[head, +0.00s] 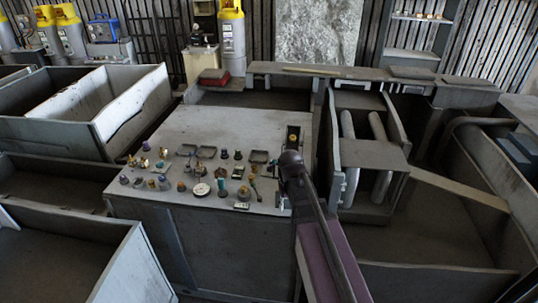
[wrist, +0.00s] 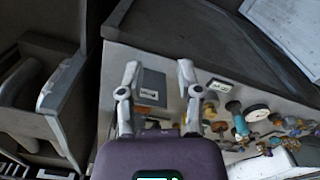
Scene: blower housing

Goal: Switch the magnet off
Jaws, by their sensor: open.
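In the wrist view, my gripper (wrist: 158,78) is open, with its two pale fingers apart and nothing held between them. A flat dark grey plate (wrist: 153,82) lies on the bench top beyond and between the fingers, with a small orange-brown part (wrist: 149,96) at its near edge. I cannot tell for sure whether this is the magnet or its switch, and no on or off mark is readable. In the head view, my dark arm reaches over the right front of the bench, and the fingers cannot be made out there.
The grey bench (head: 225,130) carries many small knobs and fittings, including a teal part (wrist: 240,122) and a small labelled plate (wrist: 219,85) right of my gripper. A partitioned bin with pipes (head: 380,150) stands right of the bench. The bench's back half is mostly clear.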

